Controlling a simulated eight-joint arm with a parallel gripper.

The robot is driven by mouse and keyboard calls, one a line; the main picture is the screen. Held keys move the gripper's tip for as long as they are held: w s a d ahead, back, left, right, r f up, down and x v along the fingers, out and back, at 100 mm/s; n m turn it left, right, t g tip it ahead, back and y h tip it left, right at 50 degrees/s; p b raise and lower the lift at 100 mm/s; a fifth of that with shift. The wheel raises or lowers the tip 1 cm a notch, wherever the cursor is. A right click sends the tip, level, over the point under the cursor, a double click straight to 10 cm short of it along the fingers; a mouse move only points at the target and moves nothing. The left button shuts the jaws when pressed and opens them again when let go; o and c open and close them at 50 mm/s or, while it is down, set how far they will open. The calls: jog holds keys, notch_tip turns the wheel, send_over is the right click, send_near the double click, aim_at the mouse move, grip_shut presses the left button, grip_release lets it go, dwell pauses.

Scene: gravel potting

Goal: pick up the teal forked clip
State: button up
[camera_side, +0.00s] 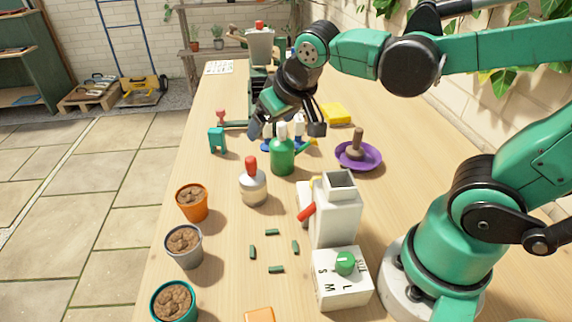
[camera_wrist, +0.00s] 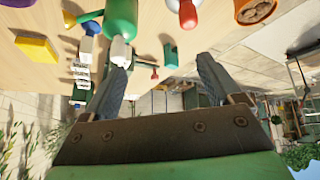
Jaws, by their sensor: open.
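The teal forked clip (camera_side: 216,140) stands on the wooden table toward its left edge in the side view, with its two prongs pointing down. It also shows in the wrist view (camera_wrist: 170,56), beyond the fingertips and in the gap between them. My gripper (camera_side: 286,126) is open and empty above the table, to the right of the clip and apart from it. Its two fingers also show in the wrist view (camera_wrist: 163,72). In the side view it hangs behind and above a green bottle (camera_side: 283,158).
A white bottle with a red cap (camera_side: 253,187) stands near the green bottle. A purple dish (camera_side: 369,161) and yellow block (camera_side: 335,113) lie to the right. Soil-filled pots (camera_side: 193,203) line the left edge. A white hopper (camera_side: 338,218) stands in front. Table around the clip is mostly clear.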

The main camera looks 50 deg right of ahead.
jog(key=w+m+h, duration=0.3)
jog(key=w, duration=0.5)
jog(key=m+h, duration=0.6)
send_near(214, 133)
jog(key=x, duration=0.5)
jog(key=shift+d, duration=0.3)
jog(key=shift+w+f+m+t+h, duration=0.15)
jog(key=shift+f+m+t+h, duration=0.15)
jog(key=shift+f+m+t, duration=0.1)
jog(key=shift+x, duration=2.7)
grip_shut()
jog(key=shift+r, duration=0.1)
